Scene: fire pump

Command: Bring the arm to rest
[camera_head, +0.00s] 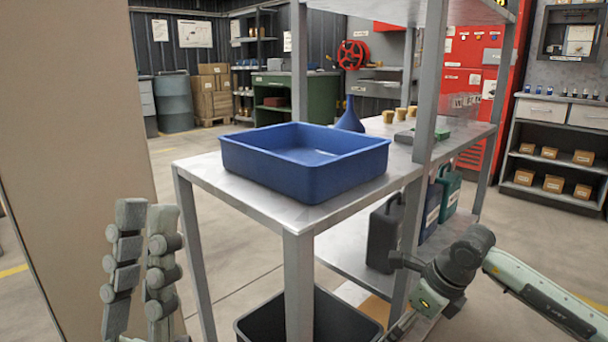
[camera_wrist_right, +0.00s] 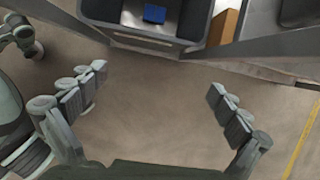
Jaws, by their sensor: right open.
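My left gripper (camera_head: 146,215) stands upright at the lower left of the head view, in front of the shelf rack. Its two fingers point up, side by side with a narrow gap. Nothing shows between them, but the angle hides how far apart they are. My right arm (camera_head: 460,262) comes in from the right edge of the head view, beside the rack's lower shelf. In the right wrist view my right gripper (camera_wrist_right: 157,80) is open and empty, with its fingers wide apart over bare floor.
A blue tray (camera_head: 300,180) sits on the metal rack (camera_head: 215,172). A dark bin (camera_head: 262,330) stands below it. Dark and teal canisters (camera_head: 385,235) stand on the lower shelf near my right arm. A tan panel (camera_head: 70,150) rises at the left.

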